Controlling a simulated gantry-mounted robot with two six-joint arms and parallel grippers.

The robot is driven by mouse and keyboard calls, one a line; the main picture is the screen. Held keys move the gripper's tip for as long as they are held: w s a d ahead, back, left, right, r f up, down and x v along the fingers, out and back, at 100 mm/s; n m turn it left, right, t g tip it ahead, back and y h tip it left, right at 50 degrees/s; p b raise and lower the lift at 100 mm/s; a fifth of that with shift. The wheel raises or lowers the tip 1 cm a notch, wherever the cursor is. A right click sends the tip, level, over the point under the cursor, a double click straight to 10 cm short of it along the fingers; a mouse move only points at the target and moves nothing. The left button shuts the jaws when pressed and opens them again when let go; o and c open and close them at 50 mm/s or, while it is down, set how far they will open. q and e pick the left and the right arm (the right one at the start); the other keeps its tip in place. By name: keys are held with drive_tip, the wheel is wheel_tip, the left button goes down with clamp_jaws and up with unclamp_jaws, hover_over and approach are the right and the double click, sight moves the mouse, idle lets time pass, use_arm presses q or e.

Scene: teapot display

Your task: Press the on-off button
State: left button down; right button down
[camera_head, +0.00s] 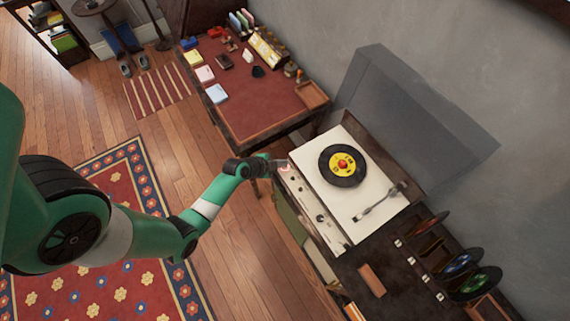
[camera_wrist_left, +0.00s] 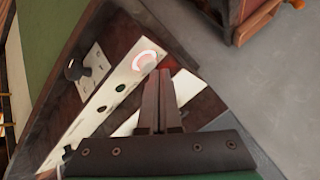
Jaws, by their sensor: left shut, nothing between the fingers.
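The record player (camera_head: 318,222) is an off-white deck with a black and yellow record (camera_head: 342,165) on it and a clear lid raised behind. The on-off button (camera_head: 285,167) is a round, pale button with a reddish glow at the far end of the front control strip. In the left wrist view the button (camera_wrist_left: 146,60) shows just beyond my fingertips, slightly to their left. My left gripper (camera_head: 279,164) is shut and empty, with its fingertips right by the button. I cannot tell whether they touch it. My right gripper is not in view.
A desk (camera_head: 262,105) with a red top, notes and small items stands behind my left gripper. Several records (camera_head: 457,265) stand in a rack to the right of the player. The tonearm (camera_head: 380,202) lies on the deck. Open wooden floor lies left of the player.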

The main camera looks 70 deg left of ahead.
use_arm(q)
drive_tip(key=shift+f+b, duration=0.35)
idle(0.3)
drive_tip(key=shift+r+p, duration=0.65)
drive_tip(key=shift+r, duration=0.15)
wheel_tip(320, 180, up, 6)
drive_tip(key=p, duration=0.5)
idle(0.3)
